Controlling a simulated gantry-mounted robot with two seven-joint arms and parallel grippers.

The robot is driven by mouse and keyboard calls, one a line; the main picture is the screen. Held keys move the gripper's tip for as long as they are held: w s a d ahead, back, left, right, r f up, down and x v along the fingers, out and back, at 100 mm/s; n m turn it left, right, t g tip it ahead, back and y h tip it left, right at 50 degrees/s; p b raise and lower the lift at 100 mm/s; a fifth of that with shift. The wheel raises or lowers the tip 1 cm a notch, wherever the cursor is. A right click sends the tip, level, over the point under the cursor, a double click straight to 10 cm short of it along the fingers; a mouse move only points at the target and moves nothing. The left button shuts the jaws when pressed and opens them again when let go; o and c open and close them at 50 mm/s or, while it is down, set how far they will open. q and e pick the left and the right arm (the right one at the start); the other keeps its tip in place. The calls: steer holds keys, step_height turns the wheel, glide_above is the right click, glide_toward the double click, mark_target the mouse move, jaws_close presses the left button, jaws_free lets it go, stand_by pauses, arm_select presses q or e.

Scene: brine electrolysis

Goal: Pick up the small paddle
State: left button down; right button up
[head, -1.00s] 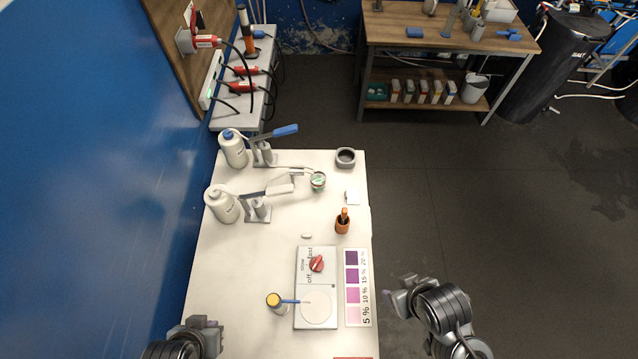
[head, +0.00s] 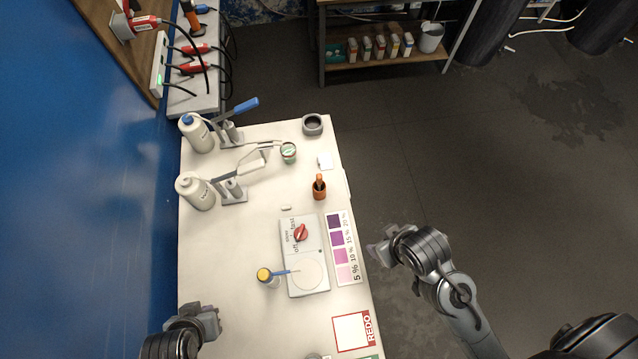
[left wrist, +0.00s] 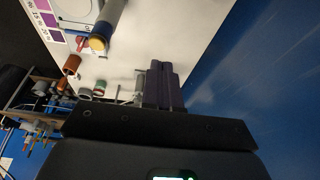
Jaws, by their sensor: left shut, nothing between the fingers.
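I cannot tell for sure which thing is the small paddle. A brown-orange holder (head: 319,193) has a handle (head: 319,180) standing up in it, right of the table's middle. A thin blue stick (head: 284,272) reaches from a yellow-capped bottle (head: 264,276) over the stirrer plate (head: 306,275). My left gripper (head: 214,319) is shut and empty, over the near left of the table. In the left wrist view its fingers (left wrist: 160,84) are together, with the yellow cap (left wrist: 97,43) and the orange holder (left wrist: 71,64) beyond. My right gripper (head: 376,253) is off the table's right edge; its jaws are unclear.
A colour chart (head: 342,247) lies right of the stirrer; a REDO card (head: 352,332) lies nearer. A grey ring-shaped holder (head: 312,124) sits at the far right corner.

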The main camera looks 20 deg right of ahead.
arm_select(q)
steer(key=c, duration=0.8)
jaws_free()
steer(key=shift+c, duration=0.2)
